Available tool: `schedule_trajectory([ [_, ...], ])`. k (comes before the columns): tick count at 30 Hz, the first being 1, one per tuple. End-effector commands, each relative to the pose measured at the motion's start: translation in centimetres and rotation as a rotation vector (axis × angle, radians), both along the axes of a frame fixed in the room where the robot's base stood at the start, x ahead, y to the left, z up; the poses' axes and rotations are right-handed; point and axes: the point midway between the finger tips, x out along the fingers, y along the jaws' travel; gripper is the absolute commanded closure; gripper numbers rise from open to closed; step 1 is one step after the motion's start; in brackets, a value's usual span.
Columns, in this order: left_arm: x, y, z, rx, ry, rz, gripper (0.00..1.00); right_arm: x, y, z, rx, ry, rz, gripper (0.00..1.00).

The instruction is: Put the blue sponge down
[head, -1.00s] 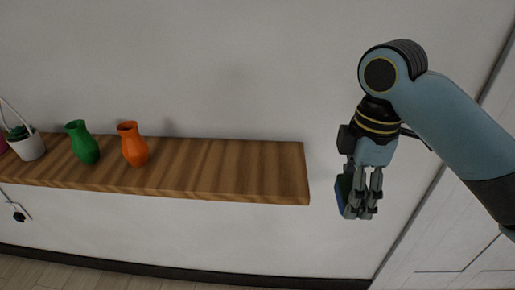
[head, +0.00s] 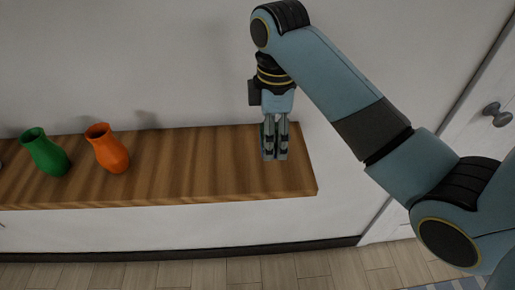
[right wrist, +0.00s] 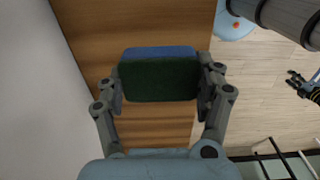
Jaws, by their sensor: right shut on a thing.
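The blue sponge (right wrist: 160,53) has a dark green scrubbing face. In the right wrist view it sits between the two fingers of my right gripper (right wrist: 160,84), which is shut on it. In the head view my right gripper (head: 274,157) points down over the right end of the wooden shelf (head: 200,172). The sponge is almost wholly hidden behind the fingers there. I cannot tell whether it touches the shelf.
An orange vase (head: 108,150) and a green vase (head: 45,153) stand on the shelf to the left. The shelf between the orange vase and my gripper is bare. The wall (head: 180,60) rises behind, and a door handle (head: 497,114) shows at the right.

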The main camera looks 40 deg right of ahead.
Motion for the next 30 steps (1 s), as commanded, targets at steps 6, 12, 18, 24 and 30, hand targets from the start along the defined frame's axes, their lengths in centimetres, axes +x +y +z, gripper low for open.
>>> schedule_trajectory([
  [6, 1.4, 0.0, 0.5, 0.0, -0.022, -0.001, 0.6, 2.3, 1.6, -1.6, -0.001, 0.002, 0.001, 0.57],
  [12, 4.0, 0.0, 1.3, -0.001, -0.061, -0.002, 0.6, 2.3, 1.7, -4.0, -0.001, 0.006, 0.001, 0.57],
  [18, 3.2, 0.0, 1.5, 0.0, -0.048, -0.002, 0.6, 2.5, 1.7, -5.8, -0.001, 0.0, 0.0, 0.57],
  [24, 2.1, 0.0, 1.4, 0.0, -0.031, -0.001, 0.6, 2.5, 1.7, -5.8, -0.001, 0.0, 0.0, 0.57],
  [30, 2.0, 0.0, 1.3, 0.0, -0.03, -0.001, 0.6, 2.5, 1.7, -6.1, -0.001, 0.0, 0.0, 0.19],
])
